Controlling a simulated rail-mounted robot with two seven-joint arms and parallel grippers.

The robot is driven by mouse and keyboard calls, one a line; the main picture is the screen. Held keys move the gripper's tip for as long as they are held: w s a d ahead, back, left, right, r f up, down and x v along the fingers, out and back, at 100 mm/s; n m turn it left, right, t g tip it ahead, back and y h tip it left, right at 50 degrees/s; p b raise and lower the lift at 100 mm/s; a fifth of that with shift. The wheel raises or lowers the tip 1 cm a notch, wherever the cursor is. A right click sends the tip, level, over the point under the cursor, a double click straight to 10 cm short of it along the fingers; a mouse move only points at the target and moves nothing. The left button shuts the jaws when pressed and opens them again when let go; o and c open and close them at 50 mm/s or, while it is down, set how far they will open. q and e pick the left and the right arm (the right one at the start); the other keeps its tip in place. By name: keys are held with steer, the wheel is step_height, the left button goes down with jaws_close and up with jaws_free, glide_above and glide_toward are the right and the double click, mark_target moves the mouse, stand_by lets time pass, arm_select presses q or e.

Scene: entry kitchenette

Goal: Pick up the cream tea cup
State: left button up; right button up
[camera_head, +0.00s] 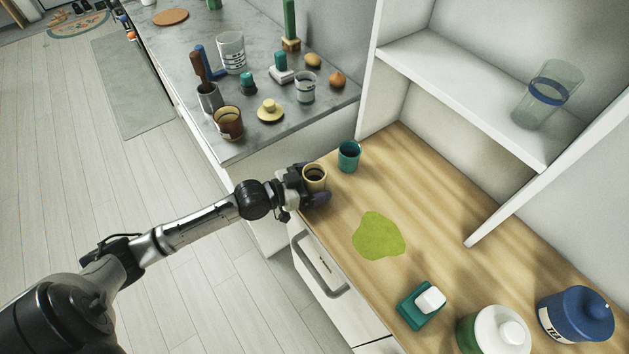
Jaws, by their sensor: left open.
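The cream tea cup (315,178) stands upright on the wooden counter near its front left corner, with a dark inside. My left gripper (311,186) is at the cup, coming from the left. It is open, with its fingers around the cup's sides; whether they touch it cannot be told. Part of the cup's lower side is hidden by the gripper. My right gripper is not in view.
A teal cup (349,156) stands close behind the cream cup. A green spill-shaped patch (379,235) lies on the wooden counter (440,225). A teal holder with a white block (421,306) and a blue tea jar (575,318) stand at the near right. A shelf (480,85) overhangs the right side.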

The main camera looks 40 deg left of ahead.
arm_select(q)
steer(key=shift+c, duration=0.4)
steer(key=c, duration=1.1)
steer(key=shift+o, duration=0.2)
steer(key=shift+r, duration=0.1)
step_height(320, 180, up, 10)
steer(key=p, duration=0.1)
steer(key=shift+p, duration=0.3)
